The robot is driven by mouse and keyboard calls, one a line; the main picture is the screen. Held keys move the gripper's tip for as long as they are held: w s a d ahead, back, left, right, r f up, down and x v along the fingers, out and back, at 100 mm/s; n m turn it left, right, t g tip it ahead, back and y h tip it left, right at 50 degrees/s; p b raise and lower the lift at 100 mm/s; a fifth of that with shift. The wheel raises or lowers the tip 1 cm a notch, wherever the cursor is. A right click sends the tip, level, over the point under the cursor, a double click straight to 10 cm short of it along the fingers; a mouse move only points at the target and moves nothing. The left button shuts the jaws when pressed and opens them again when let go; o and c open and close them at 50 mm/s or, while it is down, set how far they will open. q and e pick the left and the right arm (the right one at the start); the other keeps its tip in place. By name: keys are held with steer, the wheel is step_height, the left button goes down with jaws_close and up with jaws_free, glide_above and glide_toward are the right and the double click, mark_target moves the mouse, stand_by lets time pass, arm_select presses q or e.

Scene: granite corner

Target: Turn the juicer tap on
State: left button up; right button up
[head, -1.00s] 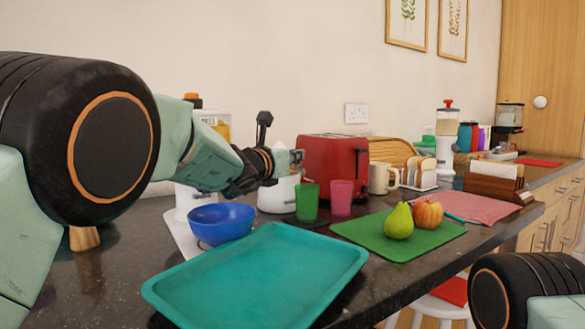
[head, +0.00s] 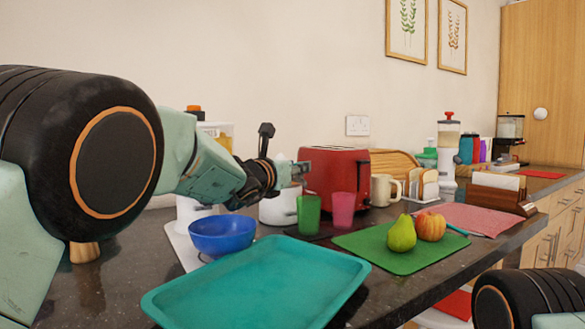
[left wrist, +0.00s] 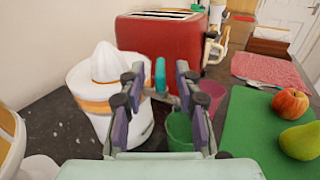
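The white juicer (left wrist: 108,88) with a ribbed cone and an orange band stands left of my left gripper in the left wrist view. In the head view its white body (head: 278,208) is partly hidden behind my gripper. A teal upright handle (left wrist: 160,76), apparently the tap, shows at the juicer's right side, with a small grey piece below it. My left gripper (left wrist: 158,88) is open, its fingers on either side of the teal handle; contact cannot be told. It also shows in the head view (head: 300,172). My right gripper is not in view.
A green cup (head: 308,216) and a pink cup (head: 343,210) stand close to the juicer, below my left gripper. The red toaster (head: 334,182) is behind them. A blue bowl (head: 222,235) and teal tray (head: 255,290) are in front. A green mat (head: 395,262) holds fruit.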

arm_select(q)
steer(key=v, duration=1.2)
steer(key=shift+a, duration=0.1)
steer(key=shift+r+p+x, duration=0.15)
steer(key=shift+p+x, duration=1.65)
steer(key=shift+x, duration=1.8)
steer(key=shift+r+p+x, duration=0.15)
steer(key=shift+p+x, duration=1.6)
steer(key=shift+x, duration=1.9)
steer(key=shift+s, duration=0.1)
